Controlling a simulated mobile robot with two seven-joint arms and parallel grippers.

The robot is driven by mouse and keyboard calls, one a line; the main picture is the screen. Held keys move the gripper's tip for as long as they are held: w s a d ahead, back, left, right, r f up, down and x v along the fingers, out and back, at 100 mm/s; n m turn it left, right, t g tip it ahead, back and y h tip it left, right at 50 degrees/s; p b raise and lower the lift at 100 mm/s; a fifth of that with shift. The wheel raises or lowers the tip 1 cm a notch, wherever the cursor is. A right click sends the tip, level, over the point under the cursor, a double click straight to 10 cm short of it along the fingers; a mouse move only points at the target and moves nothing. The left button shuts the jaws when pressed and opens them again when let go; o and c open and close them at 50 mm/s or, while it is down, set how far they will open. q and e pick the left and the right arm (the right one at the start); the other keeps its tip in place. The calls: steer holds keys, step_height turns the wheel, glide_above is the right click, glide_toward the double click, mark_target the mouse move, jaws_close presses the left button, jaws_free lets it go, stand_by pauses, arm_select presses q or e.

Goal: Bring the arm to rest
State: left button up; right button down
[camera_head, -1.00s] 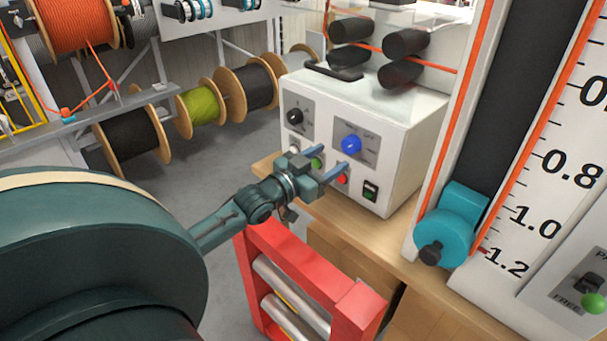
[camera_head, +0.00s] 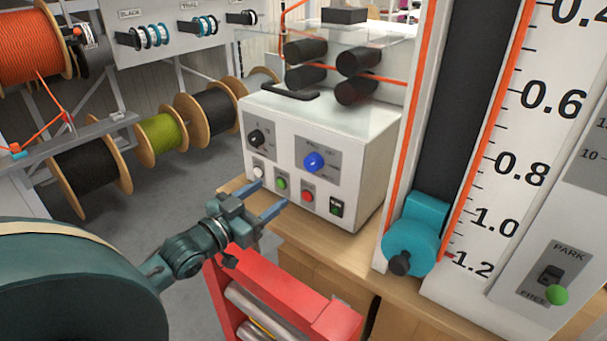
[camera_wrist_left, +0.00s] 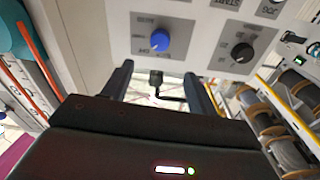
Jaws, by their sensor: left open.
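My left gripper (camera_head: 263,199) is open and empty, with two blue fingers spread in front of the white control box (camera_head: 362,165). In the head view the fingertips appear just below and left of the row of buttons, over the edge of the wooden bench. In the left wrist view the gripper (camera_wrist_left: 158,82) also shows with its fingers apart and nothing between them. That view shows the box face with a blue knob (camera_wrist_left: 160,40) and a black knob (camera_wrist_left: 242,52). My right gripper is not in view.
A red roller frame (camera_head: 283,290) stands below my left gripper. A teal slider (camera_head: 412,245) and a tall scale (camera_head: 520,150) stand at the right. Cable reels (camera_head: 205,115) sit on a rack at the back left. Grey floor (camera_head: 180,190) is open between.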

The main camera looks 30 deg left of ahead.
arm_select(q)
steer(key=s+d+f+g+y, duration=0.1)
steer(key=s+d+f+g, duration=0.35)
steer(key=f, duration=0.25)
steer(key=s+d+f+g, duration=0.4)
steer(key=d+f, duration=0.2)
steer(key=s+d+f+g+y, duration=0.1)
steer(key=s+d+g, duration=0.2)
steer(key=s, duration=0.3)
steer(key=s+d+f+g, duration=0.2)
steer(key=s+d+g, duration=0.1)
steer(key=s, duration=0.3)
steer(key=w+d+f+t+h+p, duration=0.1)
steer(key=w+d+f+t+h, duration=0.2)
steer(key=w+d+f+t, duration=0.2)
steer(key=shift+w+d+f+t, duration=0.25)
steer(key=shift+w+d+t, duration=0.4)
steer(key=shift+t, duration=0.2)
